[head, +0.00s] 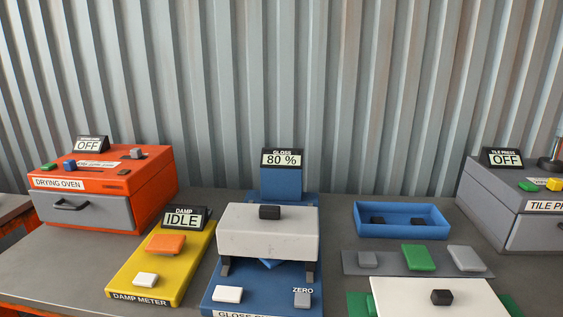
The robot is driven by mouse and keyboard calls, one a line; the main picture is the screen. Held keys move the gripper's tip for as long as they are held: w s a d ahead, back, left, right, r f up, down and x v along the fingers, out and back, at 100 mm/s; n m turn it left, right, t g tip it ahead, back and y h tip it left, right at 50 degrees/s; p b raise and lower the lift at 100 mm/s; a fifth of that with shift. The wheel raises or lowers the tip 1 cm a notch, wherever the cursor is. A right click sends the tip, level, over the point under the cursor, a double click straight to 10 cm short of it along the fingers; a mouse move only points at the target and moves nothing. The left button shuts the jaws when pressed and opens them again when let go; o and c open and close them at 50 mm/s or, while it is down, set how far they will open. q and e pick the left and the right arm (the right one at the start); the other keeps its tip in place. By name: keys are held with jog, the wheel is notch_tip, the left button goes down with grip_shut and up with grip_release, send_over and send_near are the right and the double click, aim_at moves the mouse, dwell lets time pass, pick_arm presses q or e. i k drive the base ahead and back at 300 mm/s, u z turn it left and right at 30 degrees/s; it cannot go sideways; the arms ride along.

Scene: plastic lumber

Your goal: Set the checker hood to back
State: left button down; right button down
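The blue gloss checker (215,285) stands in the middle of the table, its front label cut off by the lower picture edge. Its display (283,158) reads "GLOSS 80 %". The hood (268,240) is a light grey box with a black knob (270,212) on top. It sits across the middle of the blue base, in front of the display post, with dark legs at its lower sides. A white block (228,294) and a grey block by the "ZERO" mark (302,299) are at the base's front. Neither of my grippers is in view.
A yellow damp meter (180,275) is close on the left, an orange drying oven (155,180) beyond it. On the right are a blue tray (403,232), a grey strip with several samples (390,262), a white knobbed plate (400,298) and the tile press (490,205). A corrugated wall stands behind.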

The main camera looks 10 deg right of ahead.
aim_at(284, 231)
jog(key=k, duration=1.3)
jog(key=u, duration=0.8)
jog(key=i, duration=1.15)
jog(key=z, duration=0.35)
